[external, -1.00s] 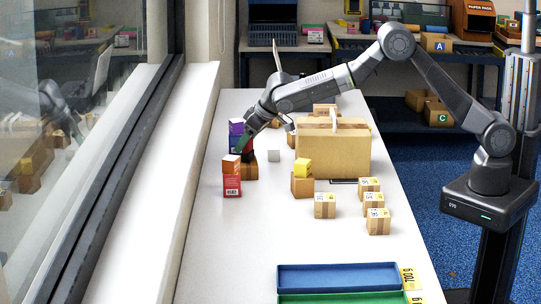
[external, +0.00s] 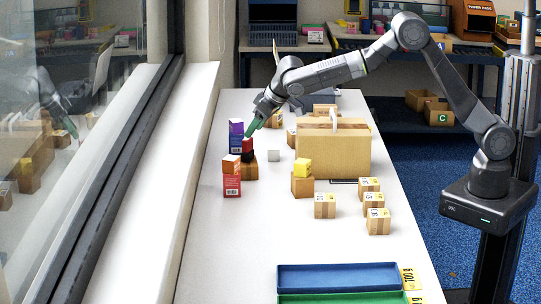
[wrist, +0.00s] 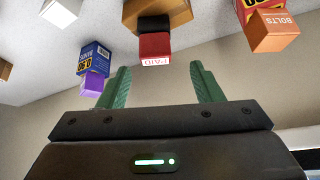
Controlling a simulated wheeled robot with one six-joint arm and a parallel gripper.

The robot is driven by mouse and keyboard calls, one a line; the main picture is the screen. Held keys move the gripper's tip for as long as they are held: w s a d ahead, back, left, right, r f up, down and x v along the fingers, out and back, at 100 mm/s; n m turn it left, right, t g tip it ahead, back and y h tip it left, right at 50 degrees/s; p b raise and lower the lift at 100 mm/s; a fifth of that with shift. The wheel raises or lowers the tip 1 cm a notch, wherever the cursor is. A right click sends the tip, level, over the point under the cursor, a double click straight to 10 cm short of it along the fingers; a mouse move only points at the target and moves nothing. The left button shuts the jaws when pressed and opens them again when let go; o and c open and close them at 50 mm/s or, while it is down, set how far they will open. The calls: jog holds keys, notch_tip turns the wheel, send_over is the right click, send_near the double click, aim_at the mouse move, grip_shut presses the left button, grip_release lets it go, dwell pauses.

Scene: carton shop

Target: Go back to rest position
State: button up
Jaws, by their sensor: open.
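My gripper (external: 253,128) is open and empty, with green fingers, just above the far left stacks on the white table. In the wrist view my gripper (wrist: 160,88) has its two green fingers spread apart. A red block (external: 248,146) sits on a black block (external: 247,156) on a brown carton (external: 249,171), below and apart from the fingers. The red block also shows between the fingers in the wrist view (wrist: 155,45).
A purple box on a blue one (external: 236,129) and an orange block on a red box (external: 232,184) stand close by. A blue tray (external: 335,267) is at the front.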

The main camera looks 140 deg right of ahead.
aim_at(246, 139)
jog(key=p+x, duration=0.1)
jog(key=x, duration=0.5)
jog(key=shift+d+f, duration=0.1)
notch_tip(246, 139, up, 10)
jog(key=shift+r+b, duration=0.1)
jog(key=shift+b, duration=0.6)
jog(key=shift+n+t, duration=0.4)
jog(key=shift+n, duration=0.2)
jog(key=w+a, duration=0.2)
jog(key=w, duration=0.2)
jog(key=w+a+p, duration=0.1)
jog(key=w+a, duration=0.1)
jog(key=w, duration=0.2)
jog(key=w+a, duration=0.1)
jog(key=w, duration=0.3)
jog(key=shift+w+a+f+p, duration=0.2)
jog(key=shift+a+f+p, duration=0.1)
jog(key=shift+a+f, duration=0.1)
jog(key=w+a+f+n+t+y+p, duration=0.1)
jog(key=w+a+f, duration=0.1)
jog(key=w+a, duration=1.2)
jog(key=w+a+f+n+t+y+p, duration=0.1)
jog(key=w+a+f+n+p, duration=0.1)
jog(key=w+a, duration=1.2)
jog(key=shift+w+a+f+n+y, duration=0.3)
jog(key=shift+a+f, duration=0.5)
jog(key=shift+a, duration=2.8)
jog(key=shift+s, duration=0.15)
